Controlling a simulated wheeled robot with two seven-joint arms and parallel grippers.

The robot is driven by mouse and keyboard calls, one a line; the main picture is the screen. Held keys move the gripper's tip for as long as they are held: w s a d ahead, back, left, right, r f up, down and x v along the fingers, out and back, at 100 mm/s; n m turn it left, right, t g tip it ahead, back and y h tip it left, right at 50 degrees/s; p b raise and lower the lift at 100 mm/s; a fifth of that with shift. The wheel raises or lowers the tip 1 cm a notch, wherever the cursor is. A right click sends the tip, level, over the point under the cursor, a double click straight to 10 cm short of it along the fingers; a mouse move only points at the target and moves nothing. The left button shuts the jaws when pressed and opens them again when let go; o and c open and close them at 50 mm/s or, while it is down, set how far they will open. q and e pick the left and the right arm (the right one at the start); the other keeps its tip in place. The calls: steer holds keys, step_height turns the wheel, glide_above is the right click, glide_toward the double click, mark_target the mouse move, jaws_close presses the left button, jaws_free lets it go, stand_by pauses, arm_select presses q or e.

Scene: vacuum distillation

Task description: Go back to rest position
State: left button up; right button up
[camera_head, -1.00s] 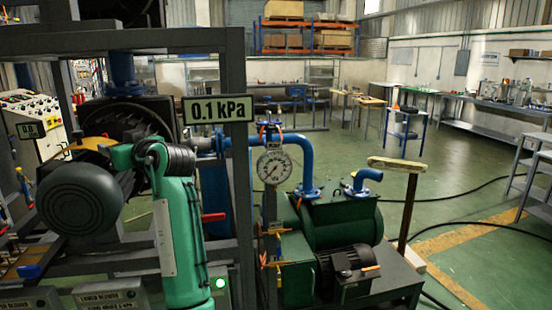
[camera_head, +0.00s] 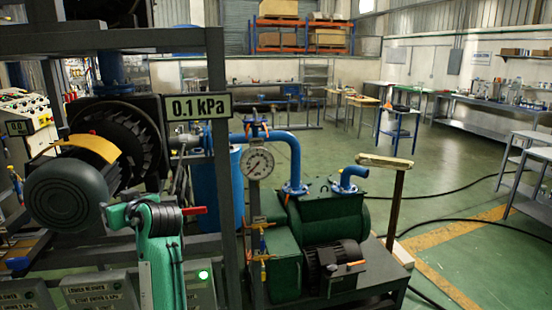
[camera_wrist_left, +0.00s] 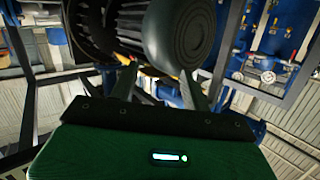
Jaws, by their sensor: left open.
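My left arm, green with black parts, rises from the bottom left of the head view, in front of the dark frame. Its gripper cannot be made out there. In the left wrist view the left gripper (camera_wrist_left: 162,76) shows two dark fingers standing apart on a green body, with nothing visibly held between them. A dark rounded motor end (camera_wrist_left: 180,32) lies beyond the fingers; whether they touch it cannot be told. That motor (camera_head: 66,195) also shows left of the arm in the head view. My right gripper is in neither view.
A dark frame (camera_head: 217,70) carries a "0.1 kPa" sign (camera_head: 198,106) close to the arm. A red lever (camera_head: 195,210) shows beside it. A pressure gauge (camera_head: 258,162) and a green pump (camera_head: 325,220) stand to the right. Open floor (camera_head: 450,180) lies further right.

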arm_select(q)
steer(key=s+d+f+m+h, duration=0.2)
steer(key=s+f, duration=0.4)
steer(key=f, duration=0.3)
steer(key=s+d+f+m+g+h, duration=0.1)
steer(key=s+f+m+h, duration=0.3)
steer(key=f, duration=0.6)
steer(key=s+d+f+h, duration=0.1)
steer(key=s+d+f, duration=0.1)
steer(key=s+f, duration=0.6)
steer(key=s+d+f+m+g+h, duration=0.2)
steer(key=s+d+f, duration=0.15)
steer(key=s, duration=0.35)
steer(key=s+d+f+m+g+h, duration=0.15)
steer(key=s+f, duration=0.25)
steer(key=s, duration=0.4)
steer(key=s+d+f+m+g+h, duration=0.2)
steer(key=s+d+f+h, duration=0.15)
steer(key=s, duration=0.35)
step_height(320, 180, down, 29)
steer(key=y, duration=0.1)
steer(key=s+a+f+g, duration=0.2)
steer(key=s+f, duration=1.8)
steer(key=f, duration=0.1)
steer(key=shift+s+a+f, duration=0.2)
steer(key=shift+a+f, duration=0.05)
steer(key=shift+a, duration=0.1)
